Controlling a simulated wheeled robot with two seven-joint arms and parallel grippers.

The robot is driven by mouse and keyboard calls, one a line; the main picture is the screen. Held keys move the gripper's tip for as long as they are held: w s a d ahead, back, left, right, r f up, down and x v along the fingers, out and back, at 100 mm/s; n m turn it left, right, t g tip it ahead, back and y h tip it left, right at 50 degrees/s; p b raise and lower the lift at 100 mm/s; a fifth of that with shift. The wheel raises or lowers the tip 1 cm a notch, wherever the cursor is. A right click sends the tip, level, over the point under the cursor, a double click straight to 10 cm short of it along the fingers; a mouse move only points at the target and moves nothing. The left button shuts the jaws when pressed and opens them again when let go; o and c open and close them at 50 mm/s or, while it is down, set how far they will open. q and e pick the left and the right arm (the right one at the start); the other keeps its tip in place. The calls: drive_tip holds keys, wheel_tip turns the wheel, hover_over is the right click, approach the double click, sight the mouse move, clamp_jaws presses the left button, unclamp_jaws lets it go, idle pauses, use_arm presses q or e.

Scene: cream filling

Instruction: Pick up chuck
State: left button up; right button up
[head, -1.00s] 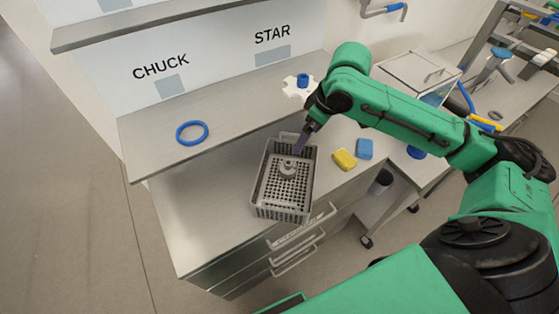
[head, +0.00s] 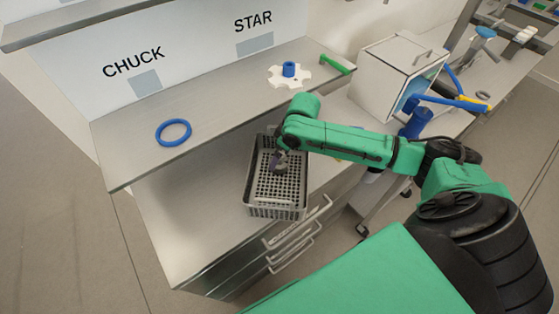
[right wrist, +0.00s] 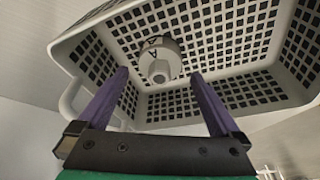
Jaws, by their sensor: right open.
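A grey round part with a smaller raised hub, which looks like the chuck (right wrist: 160,58), lies in the grey perforated basket (head: 275,211). In the right wrist view it sits on the basket floor, ahead of and between my two purple fingers. My right gripper (head: 279,163) reaches down into the basket from above, and in the head view it hides most of the part. In the right wrist view the right gripper (right wrist: 158,78) is open, with nothing clamped between its fingers. My left gripper is not in view.
A shelf labelled CHUCK and STAR holds a blue ring (head: 173,132) and a white star-shaped piece (head: 289,75) with a blue hub. A white box (head: 398,78) stands farther right. The counter left of the basket is clear.

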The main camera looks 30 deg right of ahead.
drive_tip(key=shift+x, duration=1.05)
drive_tip(key=c, duration=1.6)
drive_tip(key=shift+r, duration=0.15)
drive_tip(key=shift+w, duration=0.1)
